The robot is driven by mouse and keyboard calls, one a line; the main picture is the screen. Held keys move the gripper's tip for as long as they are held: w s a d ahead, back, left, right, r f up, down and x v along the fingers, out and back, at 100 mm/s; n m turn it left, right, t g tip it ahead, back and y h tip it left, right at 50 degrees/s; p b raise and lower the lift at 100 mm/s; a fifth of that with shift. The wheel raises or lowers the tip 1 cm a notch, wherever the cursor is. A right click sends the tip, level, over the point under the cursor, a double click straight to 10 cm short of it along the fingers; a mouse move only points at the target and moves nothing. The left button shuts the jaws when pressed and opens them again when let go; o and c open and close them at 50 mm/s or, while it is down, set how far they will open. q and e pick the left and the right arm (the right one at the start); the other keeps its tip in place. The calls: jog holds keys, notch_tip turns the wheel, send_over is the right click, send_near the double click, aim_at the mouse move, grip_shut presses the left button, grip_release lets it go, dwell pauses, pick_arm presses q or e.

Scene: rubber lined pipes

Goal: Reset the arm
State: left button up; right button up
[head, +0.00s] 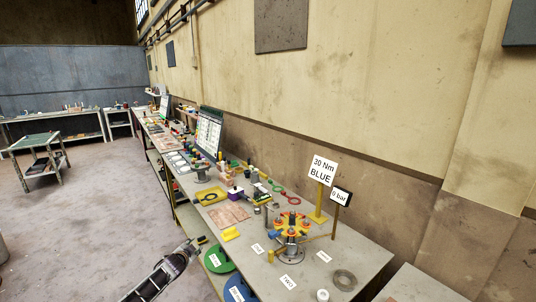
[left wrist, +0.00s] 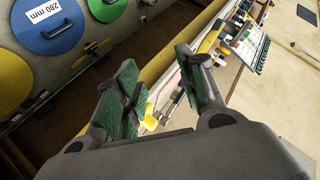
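My left gripper (head: 190,248) is in front of the workbench's front edge in the head view, beside the green disc. In the left wrist view my left gripper (left wrist: 158,72) has its two green-padded fingers spread apart with nothing between them. My left arm reaches in from the bottom of the head view. My right gripper is not in view. No object is held by the left gripper.
The long workbench (head: 350,262) carries a flanged pipe fitting (head: 291,225) with orange and yellow parts, a "30 Nm BLUE" sign (head: 322,170) and a "0 bar" sign (head: 340,196). Green (head: 219,259) and blue (head: 240,290) discs hang at its front.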

pick_arm(q)
jog(key=s+f+n+g, duration=0.5)
jog(key=s+f+g, duration=0.1)
jog(key=s+f, duration=2.7)
jog(key=s+d+f+g, duration=0.2)
jog(key=s+f, duration=0.3)
jog(key=s, duration=0.9)
jog(key=s+d+f+n+g, duration=0.1)
jog(key=s+d+f, duration=0.2)
jog(key=s, duration=1.2)
jog(key=s+d+f+g, duration=0.2)
jog(key=s+f, duration=0.4)
jog(key=s, duration=0.9)
jog(key=shift+d+f+n+g, duration=0.3)
jog(key=shift+d+f+n, duration=0.1)
jog(key=shift+d, duration=0.05)
